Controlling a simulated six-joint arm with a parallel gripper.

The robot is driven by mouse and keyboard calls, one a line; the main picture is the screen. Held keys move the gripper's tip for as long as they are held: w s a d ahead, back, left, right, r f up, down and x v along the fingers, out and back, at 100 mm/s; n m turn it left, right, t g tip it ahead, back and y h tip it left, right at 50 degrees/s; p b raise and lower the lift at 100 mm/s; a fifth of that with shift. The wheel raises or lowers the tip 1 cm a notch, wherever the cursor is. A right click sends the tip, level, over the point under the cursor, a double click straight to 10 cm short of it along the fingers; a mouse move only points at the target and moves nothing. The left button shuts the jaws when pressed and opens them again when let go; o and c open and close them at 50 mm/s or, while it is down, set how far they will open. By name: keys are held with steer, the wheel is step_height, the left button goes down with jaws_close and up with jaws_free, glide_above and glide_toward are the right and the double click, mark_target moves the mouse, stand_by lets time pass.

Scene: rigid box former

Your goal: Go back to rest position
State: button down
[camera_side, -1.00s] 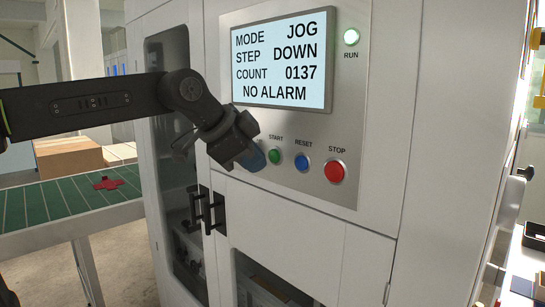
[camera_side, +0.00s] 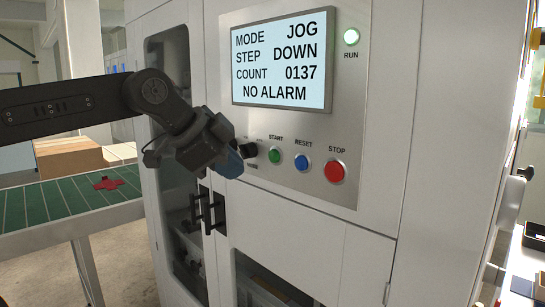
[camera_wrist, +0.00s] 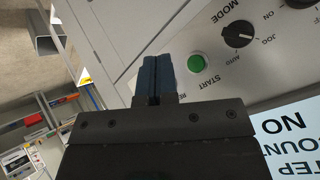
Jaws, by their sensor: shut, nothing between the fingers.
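My gripper (camera_side: 236,166) is shut and empty in the side view, just left of the control panel's row of buttons and apart from them. In the wrist view its blue fingertips (camera_wrist: 153,75) are together, near the green START button (camera_wrist: 196,64) and the black MODE knob (camera_wrist: 237,35). In the side view the knob (camera_side: 249,150) shows beside my gripper, its label partly hidden. The screen (camera_side: 282,62) reads MODE JOG, STEP DOWN, COUNT 0137, NO ALARM.
Blue RESET (camera_side: 302,163) and red STOP (camera_side: 335,171) buttons are right of START. Black door handles (camera_side: 207,211) stick out below my gripper. A green conveyor (camera_side: 60,205) carries a red flat piece (camera_side: 109,183) at left; a cardboard stack (camera_side: 68,154) stands behind.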

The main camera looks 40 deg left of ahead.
stand_by(0.7)
steer(key=s+a+f+n+g+y, duration=0.1)
steer(key=s+a+f+n+g, duration=0.1)
steer(key=s+f+n, duration=0.6)
steer(key=s+f+g, duration=0.1)
steer(key=s+f, duration=0.5)
steer(key=f, duration=0.4)
steer(key=shift+n, duration=0.3)
